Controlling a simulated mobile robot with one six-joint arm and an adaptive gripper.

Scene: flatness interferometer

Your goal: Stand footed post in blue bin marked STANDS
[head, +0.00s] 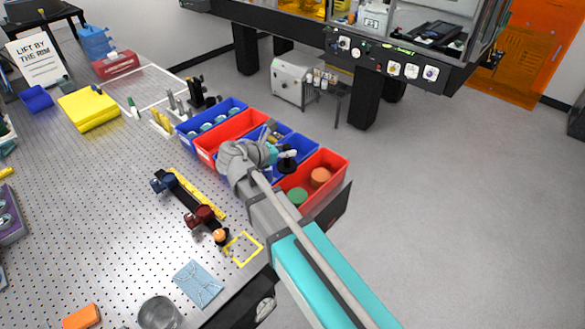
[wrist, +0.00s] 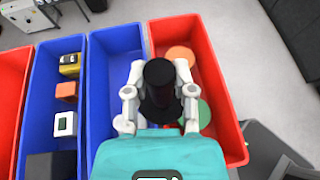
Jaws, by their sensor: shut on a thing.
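My gripper (head: 277,155) is shut on a black footed post (head: 287,164), seen from above between the two fingers in the wrist view (wrist: 159,75). In the wrist view the post is over the right side of a blue bin (wrist: 115,45), close to its wall with a red bin (wrist: 222,120). The visible part of this blue bin looks empty; the post and gripper hide the rest. The bin also shows in the head view (head: 308,147). I cannot read a STANDS marking, nor tell the height of the post's foot above the floor of the bin.
The right red bin holds an orange disc (wrist: 180,57) and a green disc (wrist: 203,112). Another blue bin (wrist: 45,75) to the left holds small boxes. More bins (head: 200,125) continue the row along the perforated table (head: 110,200). Open floor lies to the right.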

